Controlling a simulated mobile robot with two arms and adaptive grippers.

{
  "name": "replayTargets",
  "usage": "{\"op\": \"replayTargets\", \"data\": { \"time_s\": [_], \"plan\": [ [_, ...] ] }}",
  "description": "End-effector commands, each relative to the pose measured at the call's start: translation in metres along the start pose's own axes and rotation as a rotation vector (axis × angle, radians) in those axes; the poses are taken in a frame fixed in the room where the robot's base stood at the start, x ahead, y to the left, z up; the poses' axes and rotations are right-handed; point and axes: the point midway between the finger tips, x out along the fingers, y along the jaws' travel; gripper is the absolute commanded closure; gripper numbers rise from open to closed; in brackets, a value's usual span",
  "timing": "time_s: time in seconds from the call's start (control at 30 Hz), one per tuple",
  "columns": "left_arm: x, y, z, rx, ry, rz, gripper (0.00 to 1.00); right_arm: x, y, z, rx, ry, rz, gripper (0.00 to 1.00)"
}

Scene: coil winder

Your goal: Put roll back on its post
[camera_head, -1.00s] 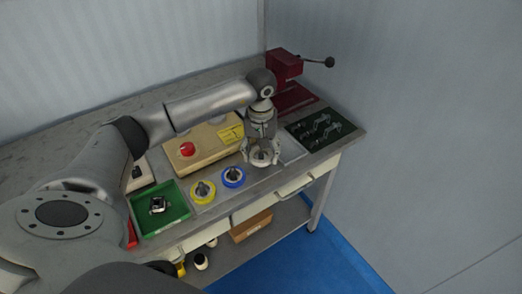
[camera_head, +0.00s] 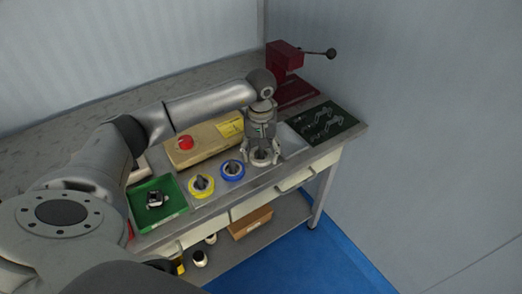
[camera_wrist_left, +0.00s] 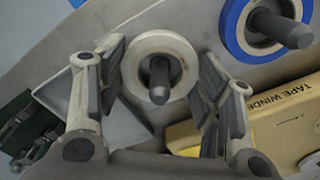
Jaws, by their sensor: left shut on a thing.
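The white roll (camera_wrist_left: 133,62) is between the fingers of my left gripper (camera_wrist_left: 160,60) in the left wrist view, and the gripper is shut on it. A dark post (camera_wrist_left: 159,82) shows through the roll's hole, so the roll is around it or lined up over it; I cannot tell how far down it sits. In the head view my left gripper (camera_head: 262,154) points down at the bench, with the roll (camera_head: 262,159) low between its fingers. My right gripper is not in view.
A blue roll (camera_head: 241,171) and a yellow roll (camera_head: 209,189) sit on posts to the left. Behind is the tape winder box (camera_head: 200,151) with a red button. A green tray (camera_head: 174,207), a dark mat (camera_head: 335,124) and a red lever press (camera_head: 284,58) are also on the bench (camera_head: 60,142).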

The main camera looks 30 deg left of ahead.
Motion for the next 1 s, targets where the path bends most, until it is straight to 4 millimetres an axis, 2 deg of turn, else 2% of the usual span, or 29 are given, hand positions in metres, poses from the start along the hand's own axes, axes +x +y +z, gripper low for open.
{"op": "replayTargets", "data": {
  "time_s": [0.03, 0.07, 0.23, 0.57, 0.67, 0.77, 1.0],
  "plan": [
    [0.002, 0.000, 0.000, 0.000, 0.000, 0.000, 0.63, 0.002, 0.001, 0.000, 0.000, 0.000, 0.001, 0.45],
    [0.001, 0.000, 0.000, -0.001, 0.001, 0.000, 0.36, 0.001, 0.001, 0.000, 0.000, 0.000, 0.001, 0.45],
    [0.000, 0.000, 0.000, 0.000, 0.000, 0.000, 0.14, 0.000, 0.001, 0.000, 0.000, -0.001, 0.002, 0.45],
    [0.000, 0.000, 0.000, 0.000, 0.000, 0.000, 0.14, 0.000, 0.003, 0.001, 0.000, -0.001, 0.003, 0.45],
    [-0.006, 0.000, -0.001, 0.000, 0.002, 0.001, 0.14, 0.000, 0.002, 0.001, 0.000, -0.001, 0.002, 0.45],
    [-0.020, 0.000, -0.001, 0.000, 0.004, 0.001, 0.14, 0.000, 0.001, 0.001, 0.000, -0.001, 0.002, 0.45],
    [-0.071, 0.001, -0.001, 0.000, 0.005, 0.002, 0.14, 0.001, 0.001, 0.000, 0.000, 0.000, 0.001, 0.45]
  ]
}}
